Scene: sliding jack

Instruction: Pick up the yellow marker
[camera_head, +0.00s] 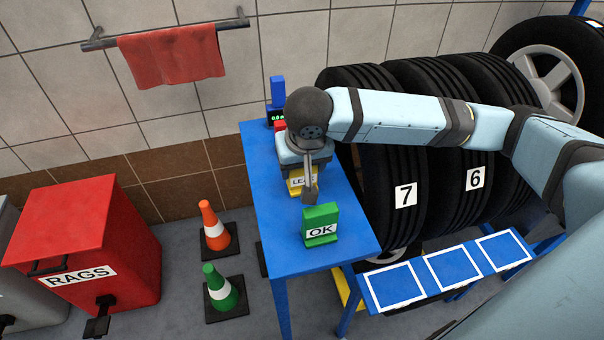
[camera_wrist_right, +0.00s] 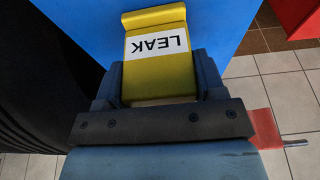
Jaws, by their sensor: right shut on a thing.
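The yellow marker, labelled LEAK, is between the fingers of my right gripper in the right wrist view (camera_wrist_right: 160,75). In the head view the yellow marker (camera_head: 296,184) shows only in part, below my right gripper (camera_head: 303,172) and over the blue table (camera_head: 355,243). My right gripper also shows in the right wrist view (camera_wrist_right: 160,85), shut on the marker with one finger on each side of it. I cannot tell whether the marker touches the table. My left gripper is not in view.
A green OK marker (camera_head: 320,226) stands near the table's front edge. A red object (camera_head: 280,125) and a blue object (camera_head: 278,92) are behind my gripper. Tires (camera_head: 400,150) stand close on the right. Cones (camera_head: 214,228) and a red RAGS bin (camera_head: 85,245) are on the left.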

